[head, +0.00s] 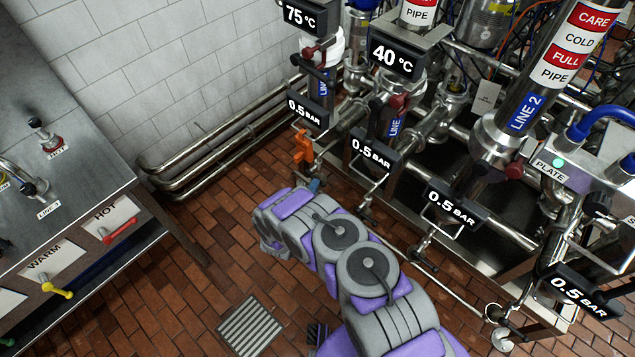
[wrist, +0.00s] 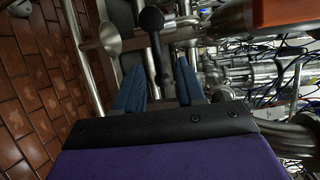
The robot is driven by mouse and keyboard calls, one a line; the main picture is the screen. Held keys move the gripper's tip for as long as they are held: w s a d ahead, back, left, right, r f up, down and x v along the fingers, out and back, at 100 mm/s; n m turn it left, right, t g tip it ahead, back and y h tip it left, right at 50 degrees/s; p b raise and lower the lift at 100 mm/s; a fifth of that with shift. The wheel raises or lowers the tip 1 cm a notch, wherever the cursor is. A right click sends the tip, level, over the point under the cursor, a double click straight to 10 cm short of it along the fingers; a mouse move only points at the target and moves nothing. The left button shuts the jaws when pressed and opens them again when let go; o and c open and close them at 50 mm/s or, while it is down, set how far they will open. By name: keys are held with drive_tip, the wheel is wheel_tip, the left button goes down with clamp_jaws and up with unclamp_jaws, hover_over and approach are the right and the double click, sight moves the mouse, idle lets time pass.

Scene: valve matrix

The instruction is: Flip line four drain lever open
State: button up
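A black lever with a ball knob (wrist: 152,20) shows in the wrist view, its rod running down toward the gap between my fingers. My gripper (wrist: 157,70) has two blue fingers set apart, one on each side of the rod's line; I cannot tell if either touches it. In the head view my gripper (head: 316,185) is a small blue shape at the end of my purple and grey arm, low by the leftmost pipe line. The lever cannot be made out there. No line four label is readable.
An orange fitting (head: 303,150) stands just above my gripper. Steel pipes (head: 215,150) run low along the wall at left. A 0.5 BAR display (head: 308,110) hangs above. A bench (head: 75,215) with coloured levers stands at left. Brick floor with a drain grate (head: 250,326) lies between.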

drive_tip(key=x, duration=0.2)
drive_tip(key=a+b+x, duration=0.1)
drive_tip(key=x, duration=0.2)
drive_tip(key=shift+w+f, duration=0.15)
drive_tip(key=shift+f, duration=0.05)
drive_tip(key=shift+w+d+r, duration=0.1)
drive_tip(key=shift+d, duration=0.3)
drive_tip(key=shift+c, duration=1)
drive_tip(key=shift+a, duration=0.25)
clamp_jaws()
